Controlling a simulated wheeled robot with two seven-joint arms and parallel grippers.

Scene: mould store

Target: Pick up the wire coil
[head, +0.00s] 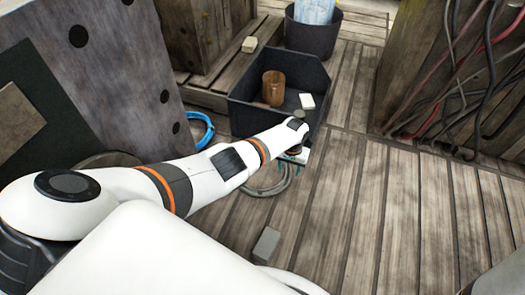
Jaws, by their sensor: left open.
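A grey-green wire coil (272,188) lies on the plank floor in front of the dark bin, partly hidden behind my left forearm. A bright blue coil (206,131) lies further left, by the grey panel, also partly hidden by my arm. My left arm reaches across from the left. Its gripper (297,155) points down just beyond the upper right edge of the grey-green coil, with the wrist covering most of the jaws. It is open, and I see nothing held in it. I cannot tell its exact height above the floor. My right gripper is not in view.
The dark open bin (318,98) holds a brown cup (273,88) and a white block (307,101). A grey block (266,245) lies on the floor nearer me. Loose cables (462,80) hang at the right. The floor at right centre (385,200) is clear.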

